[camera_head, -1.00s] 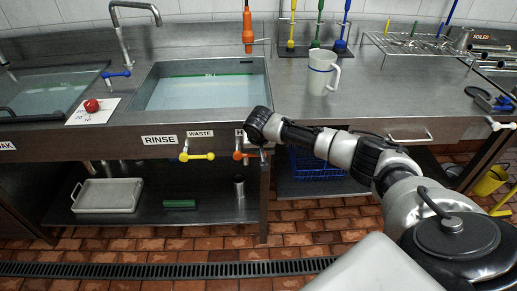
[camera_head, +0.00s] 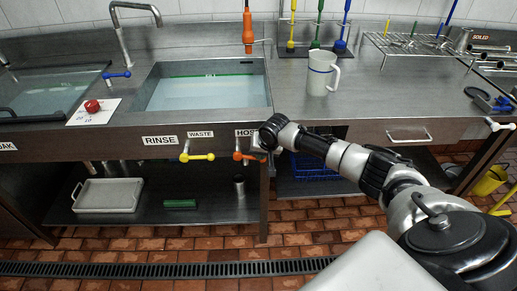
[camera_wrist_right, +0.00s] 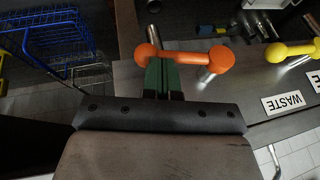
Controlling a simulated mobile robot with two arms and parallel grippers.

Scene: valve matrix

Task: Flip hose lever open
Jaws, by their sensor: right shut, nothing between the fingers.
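The orange hose lever (camera_head: 244,156) hangs on the counter's front panel under the partly hidden HOSE label (camera_head: 245,133). In the right wrist view the lever (camera_wrist_right: 196,58) lies crosswise, with a round knob at each end and a metal stem. My right gripper (camera_wrist_right: 163,72) is shut and empty. Its green fingertips overlap the lever's left end in that view; I cannot tell whether they touch it. In the head view my right wrist hides most of the gripper, just right of the lever. My left gripper is out of view.
The yellow waste lever (camera_head: 197,157) is left of the orange one, under the WASTE label (camera_head: 200,134). A blue wire basket (camera_wrist_right: 62,42) is beside my gripper in the wrist view. The rinse sink (camera_head: 150,108) is above, and a white jug (camera_head: 320,80) stands on the counter.

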